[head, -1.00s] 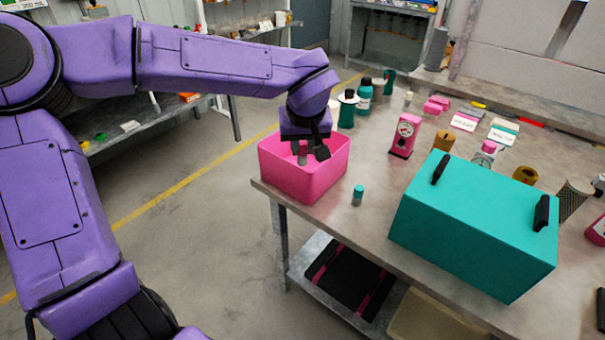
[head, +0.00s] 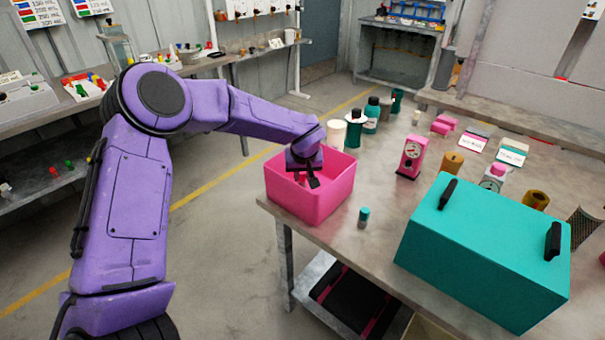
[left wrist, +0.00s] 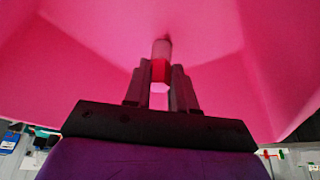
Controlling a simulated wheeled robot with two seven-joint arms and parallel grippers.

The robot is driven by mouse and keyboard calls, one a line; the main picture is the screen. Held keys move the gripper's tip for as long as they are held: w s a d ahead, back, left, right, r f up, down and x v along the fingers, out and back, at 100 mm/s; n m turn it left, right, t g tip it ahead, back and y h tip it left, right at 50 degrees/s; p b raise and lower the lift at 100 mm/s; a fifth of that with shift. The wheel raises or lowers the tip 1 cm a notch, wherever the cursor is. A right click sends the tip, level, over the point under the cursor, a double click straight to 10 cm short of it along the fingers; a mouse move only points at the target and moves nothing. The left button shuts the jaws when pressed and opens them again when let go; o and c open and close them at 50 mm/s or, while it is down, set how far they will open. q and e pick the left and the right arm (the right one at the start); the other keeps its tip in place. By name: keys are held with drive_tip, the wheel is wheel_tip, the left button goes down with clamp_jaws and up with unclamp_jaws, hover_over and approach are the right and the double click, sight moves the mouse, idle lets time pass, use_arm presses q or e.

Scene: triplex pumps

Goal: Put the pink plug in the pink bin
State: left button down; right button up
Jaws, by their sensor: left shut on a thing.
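The pink bin (head: 322,204) is an open box at the left corner of the table. My left gripper (head: 311,182) points down into its opening. In the left wrist view, the gripper (left wrist: 160,84) is shut on a small plug (left wrist: 159,70) with a pink-red body and a greyish end, and the bin's pink walls (left wrist: 75,65) surround it. I cannot tell whether the plug touches the bin's floor. In the head view the plug is mostly hidden by the fingers and bin wall. My right gripper is not in view.
A small teal-topped plug (head: 364,217) stands right of the bin. A large teal box (head: 485,250) with black handles fills the table's front right. A pink gauge device (head: 410,157) and teal bottles (head: 356,130) stand behind. Some table surface between them is clear.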

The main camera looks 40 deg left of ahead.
use_arm(q)
drive_tip(key=c, duration=0.9)
unclamp_jaws()
drive_tip(key=shift+f, duration=0.1)
drive_tip(key=shift+c, duration=0.2)
drive_tip(key=v, duration=1.2)
drive_tip(key=shift+p, duration=0.3)
